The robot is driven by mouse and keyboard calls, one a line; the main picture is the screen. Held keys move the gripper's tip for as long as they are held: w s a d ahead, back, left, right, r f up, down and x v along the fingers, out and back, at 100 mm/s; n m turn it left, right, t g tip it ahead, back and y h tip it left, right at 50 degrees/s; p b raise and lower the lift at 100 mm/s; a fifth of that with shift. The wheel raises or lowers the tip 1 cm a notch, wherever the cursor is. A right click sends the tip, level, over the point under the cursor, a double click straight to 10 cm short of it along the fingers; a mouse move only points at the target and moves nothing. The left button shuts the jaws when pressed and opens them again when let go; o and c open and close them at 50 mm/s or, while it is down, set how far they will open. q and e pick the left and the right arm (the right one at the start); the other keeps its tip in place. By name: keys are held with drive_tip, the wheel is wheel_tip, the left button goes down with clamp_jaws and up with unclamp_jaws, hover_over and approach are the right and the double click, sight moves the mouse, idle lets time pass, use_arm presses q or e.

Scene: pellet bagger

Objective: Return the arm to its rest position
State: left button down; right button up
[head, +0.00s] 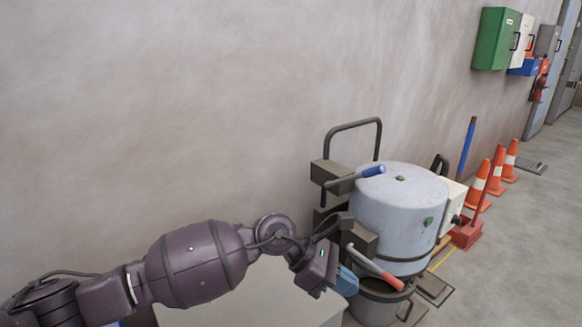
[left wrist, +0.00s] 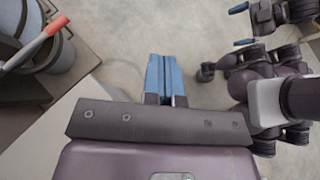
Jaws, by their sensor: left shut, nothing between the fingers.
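My left arm reaches in from the left in the head view. Its gripper (head: 345,282) has blue fingers and hangs just left of the machine's red-handled lever (head: 378,271), with a gap that I cannot judge. In the left wrist view the left gripper (left wrist: 164,75) is shut, its blue fingers side by side with nothing between them, over bare floor. My right gripper (left wrist: 241,25) shows at the top right of the left wrist view, its two blue fingers apart and empty. The right arm is not in the head view.
The pale drum-shaped bagger (head: 400,215) has a blue-handled lever (head: 358,178) and a dark bucket (head: 376,303) below. A pale bench top (head: 250,297) lies under my left arm. Orange cones (head: 480,186) stand to the right. The grey wall (head: 180,110) is behind.

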use_arm(q)
wheel_tip(320, 180, up, 13)
drive_tip(key=d+n+t+h+p, duration=0.15)
drive_tip(key=n+t+h, duration=0.35)
drive_tip(key=n+h, duration=0.6)
drive_tip(key=w+a+f+n+t+y+p, duration=0.15)
drive_tip(key=a+n+t+y, duration=0.4)
drive_tip(key=n, duration=0.75)
drive_tip(key=a+f+n+t+y+p, duration=0.1)
drive_tip(key=a+f+n+t+y, duration=0.15)
drive_tip(key=a+n+t, duration=0.85)
drive_tip(key=s+a+f+n+g+y+p, duration=0.35)
drive_tip(key=s+a+f+n+y, duration=0.75)
drive_tip(key=n, duration=0.5)
drive_tip(key=s+a+f+n+g+y+p, duration=0.1)
drive_tip(key=s+a+f, duration=0.4)
drive_tip(key=s, duration=0.5)
drive_tip(key=s+a+f+n+g+y+p, duration=0.1)
drive_tip(key=s+a+f+n+g+y, duration=0.1)
drive_tip(key=s+a+f, duration=0.4)
drive_tip(key=s+f+n+g, duration=0.1)
drive_tip(key=s, duration=0.4)
drive_tip(key=shift+a, duration=0.15)
use_arm(e)
wheel_tip(320, 180, up, 9)
drive_tip(key=t, duration=0.1)
drive_tip(key=shift+w, duration=0.3)
use_arm(q)
drive_tip(key=shift+s+f, duration=0.1)
